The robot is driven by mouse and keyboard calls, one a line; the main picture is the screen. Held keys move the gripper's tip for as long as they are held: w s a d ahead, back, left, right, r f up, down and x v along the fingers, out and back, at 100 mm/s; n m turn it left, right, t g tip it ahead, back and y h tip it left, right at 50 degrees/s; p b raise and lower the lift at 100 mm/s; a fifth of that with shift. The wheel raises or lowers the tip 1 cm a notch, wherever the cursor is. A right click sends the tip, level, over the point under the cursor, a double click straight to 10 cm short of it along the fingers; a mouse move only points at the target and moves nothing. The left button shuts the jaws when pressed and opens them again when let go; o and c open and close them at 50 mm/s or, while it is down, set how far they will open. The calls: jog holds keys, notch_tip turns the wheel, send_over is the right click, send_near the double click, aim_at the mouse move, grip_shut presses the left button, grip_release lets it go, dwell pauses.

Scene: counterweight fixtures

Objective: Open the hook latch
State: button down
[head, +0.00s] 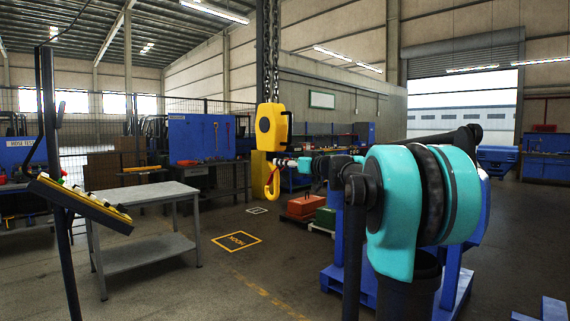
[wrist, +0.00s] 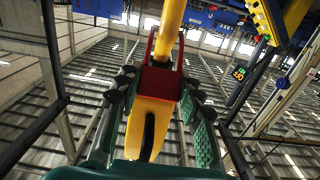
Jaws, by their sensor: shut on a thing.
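A yellow hook block (head: 272,128) hangs from a chain, with its yellow hook (head: 272,184) below it. My gripper (head: 283,163) is at the hook, at the end of my outstretched arm. In the wrist view the gripper fingers (wrist: 158,88) stand on both sides of a red latch piece (wrist: 164,78). A yellow part of the hook (wrist: 150,118) with a dark slot lies between the fingers, nearer the camera. The fingers are shut on the latch. The exact contact is too small to tell in the head view, and the latch's angle is unclear.
A grey metal table (head: 150,192) stands at left, with a tilted yellow panel (head: 82,203) on a dark post before it. A yellow-framed floor marking (head: 237,241) lies on open floor. Red and green boxes (head: 306,206) sit on the floor behind my arm.

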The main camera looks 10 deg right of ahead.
jog(key=shift+w+a+r+g+h, duration=0.25)
jog(key=shift+r+g+h, duration=0.1)
jog(key=shift+g, duration=0.15)
jog(key=shift+w+a+r+g+h, duration=0.15)
jog(key=shift+w+r+g+h, duration=0.15)
jog(key=shift+g, duration=0.2)
jog(key=shift+w+a+r+g+h, duration=0.2)
jog(key=shift+w+r+g+h, duration=0.15)
jog(key=shift+g+h, duration=0.4)
jog(key=c, duration=1)
grip_release()
jog(key=shift+o, duration=0.2)
jog(key=shift+s, duration=0.1)
jog(key=v, duration=1.1)
jog(key=shift+s+d, duration=0.3)
